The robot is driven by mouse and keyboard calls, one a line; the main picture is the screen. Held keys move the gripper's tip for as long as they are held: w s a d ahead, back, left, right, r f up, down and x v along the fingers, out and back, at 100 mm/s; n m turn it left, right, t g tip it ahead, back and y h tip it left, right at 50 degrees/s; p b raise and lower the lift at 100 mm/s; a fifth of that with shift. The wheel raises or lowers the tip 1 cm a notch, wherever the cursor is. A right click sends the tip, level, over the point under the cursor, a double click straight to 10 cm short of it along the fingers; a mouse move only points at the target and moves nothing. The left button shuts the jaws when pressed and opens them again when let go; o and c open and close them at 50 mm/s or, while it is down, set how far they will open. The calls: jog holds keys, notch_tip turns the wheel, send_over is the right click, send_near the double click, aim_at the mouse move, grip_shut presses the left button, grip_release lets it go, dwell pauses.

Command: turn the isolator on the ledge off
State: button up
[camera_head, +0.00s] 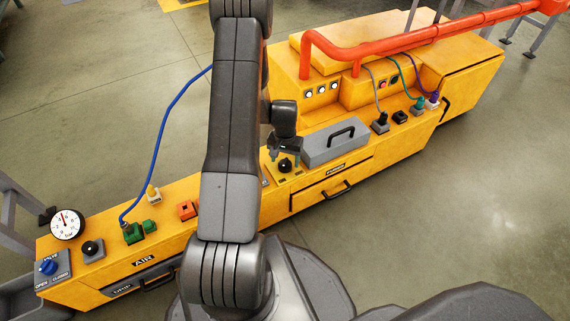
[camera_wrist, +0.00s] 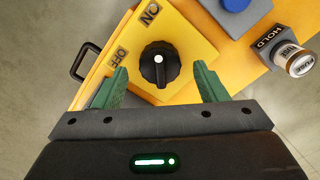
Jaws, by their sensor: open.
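The isolator is a black rotary knob (camera_wrist: 159,66) with a white mark, on a yellow plate (camera_wrist: 190,48) on the ledge. In the wrist view, ON is printed above the knob and OFF to its left. The knob's ridge runs roughly up and down the picture, its upper end roughly towards ON. My gripper (camera_wrist: 160,74) is open, its green fingers apart on either side of the knob, with visible gaps. In the head view, the isolator knob (camera_head: 285,165) sits just below my gripper (camera_head: 286,150). I cannot tell the exact height of the fingertips over the plate.
A grey lidded box with a black handle (camera_head: 336,143) stands right of the isolator. In the wrist view, a blue button (camera_wrist: 236,4) and a HOLD fuse holder (camera_wrist: 293,58) lie to the right. A drawer handle (camera_wrist: 86,61) juts out at left. An orange pipe (camera_head: 400,43) runs behind.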

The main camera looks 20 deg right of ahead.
jog(key=shift+f, duration=0.85)
jog(key=shift+c, duration=0.5)
jog(key=c, duration=0.9)
